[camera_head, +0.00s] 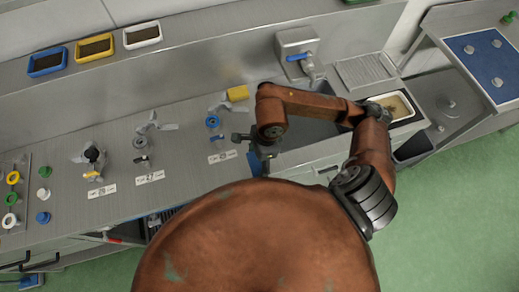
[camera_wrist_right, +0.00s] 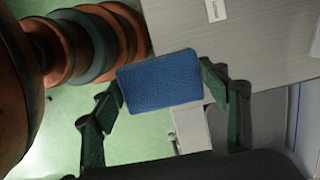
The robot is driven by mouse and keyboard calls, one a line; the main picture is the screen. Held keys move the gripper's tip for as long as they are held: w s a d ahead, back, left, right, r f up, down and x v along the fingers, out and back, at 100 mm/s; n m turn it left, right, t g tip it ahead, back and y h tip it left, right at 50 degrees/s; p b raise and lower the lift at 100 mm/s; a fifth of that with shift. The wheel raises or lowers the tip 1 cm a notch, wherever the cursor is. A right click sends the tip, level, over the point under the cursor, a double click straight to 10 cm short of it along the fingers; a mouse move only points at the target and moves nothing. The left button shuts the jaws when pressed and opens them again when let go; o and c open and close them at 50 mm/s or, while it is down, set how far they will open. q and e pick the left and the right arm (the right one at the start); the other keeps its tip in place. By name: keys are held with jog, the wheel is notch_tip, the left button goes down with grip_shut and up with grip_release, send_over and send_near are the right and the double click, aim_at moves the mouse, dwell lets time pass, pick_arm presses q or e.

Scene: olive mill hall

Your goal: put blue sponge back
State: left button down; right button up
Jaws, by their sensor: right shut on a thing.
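The blue sponge (camera_wrist_right: 160,80) is held between the two dark green fingers of my right gripper (camera_wrist_right: 163,84) in the right wrist view. In the head view, the blue sponge (camera_head: 256,164) shows partly below my right gripper (camera_head: 263,154), at the front edge of the steel counter. Part of it is hidden by the gripper. In the wrist view, green floor and the counter edge lie behind the sponge. My left gripper is not in view.
A yellow block (camera_head: 238,93) lies at the back of the counter (camera_head: 190,125). A blue-handled tap (camera_head: 303,60) stands behind the sink (camera_head: 310,127). Labelled metal fittings (camera_head: 141,160) stand along the counter to the left. A pale tray (camera_head: 397,104) sits right of the sink.

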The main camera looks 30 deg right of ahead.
jog(key=w+d, duration=0.1)
jog(key=w+f, duration=0.1)
jog(key=w+d+f, duration=0.1)
jog(key=shift+w+d, duration=0.25)
jog(key=shift+d, duration=0.05)
jog(key=w+d+f, duration=0.1)
jog(key=f, duration=0.1)
jog(key=w+f, duration=0.1)
jog(key=w+d+f, duration=0.1)
jog(key=w+f, duration=0.1)
jog(key=shift+d+f+p, duration=0.3)
jog(key=shift+d+p, duration=0.05)
jog(key=f, duration=0.3)
jog(key=shift+w+d+p, duration=0.15)
jog(key=shift+w+p, duration=0.05)
jog(key=shift+p, duration=0.15)
jog(key=shift+f, duration=0.25)
jog(key=shift+f, duration=0.2)
jog(key=o, duration=1.1)
jog(key=shift+r, duration=0.1)
